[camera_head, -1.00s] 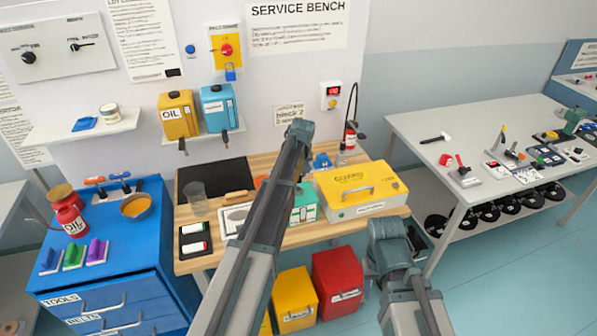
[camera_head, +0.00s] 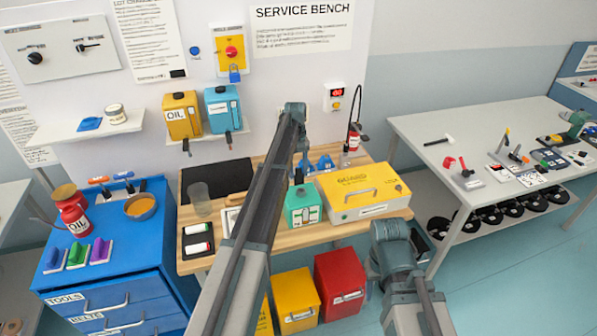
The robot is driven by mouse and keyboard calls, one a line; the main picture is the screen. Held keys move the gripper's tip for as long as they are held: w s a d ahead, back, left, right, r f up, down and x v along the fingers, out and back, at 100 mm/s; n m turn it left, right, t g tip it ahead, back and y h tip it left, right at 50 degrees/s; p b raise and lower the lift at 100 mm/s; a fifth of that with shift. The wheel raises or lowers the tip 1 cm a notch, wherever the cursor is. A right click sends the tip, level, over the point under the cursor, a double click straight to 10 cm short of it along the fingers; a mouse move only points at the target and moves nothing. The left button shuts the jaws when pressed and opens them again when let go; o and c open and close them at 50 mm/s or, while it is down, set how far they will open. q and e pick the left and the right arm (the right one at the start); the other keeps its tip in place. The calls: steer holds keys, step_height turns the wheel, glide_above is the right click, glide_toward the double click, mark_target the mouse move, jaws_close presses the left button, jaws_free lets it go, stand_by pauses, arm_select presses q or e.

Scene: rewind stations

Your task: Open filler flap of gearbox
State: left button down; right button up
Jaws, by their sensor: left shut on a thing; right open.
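The gearbox appears to be the small green box (camera_head: 303,208) with white labels on the wooden bench, just left of the yellow guard box. My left arm reaches over the bench from below. Its gripper (camera_head: 299,177) is small and partly hidden by my own arm, at the top of the green box. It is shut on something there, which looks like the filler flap. The flap is too small and covered to tell its angle. My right arm shows at the lower right, in front of the bench. Its gripper does not show.
The yellow guard box (camera_head: 361,190) stands right beside the green box. A clear cup (camera_head: 200,198) and a dark tray (camera_head: 197,240) are at the bench's left. Blue parts (camera_head: 325,162) lie behind. Yellow (camera_head: 294,300) and red (camera_head: 341,281) bins stand below the bench's front edge.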

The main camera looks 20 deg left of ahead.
stand_by(0.3)
arm_select(q)
steer(key=c, duration=0.6)
jaws_free()
steer(key=shift+c, duration=0.2)
steer(key=shift+r, duration=0.1)
step_height(320, 180, up, 13)
steer(key=w+a+p, duration=0.1)
steer(key=p, duration=1.2)
steer(key=shift+w+a+r+p, duration=0.15)
steer(key=shift+w+r+p, duration=0.05)
steer(key=shift+w+p, duration=0.15)
steer(key=shift+f, duration=0.1)
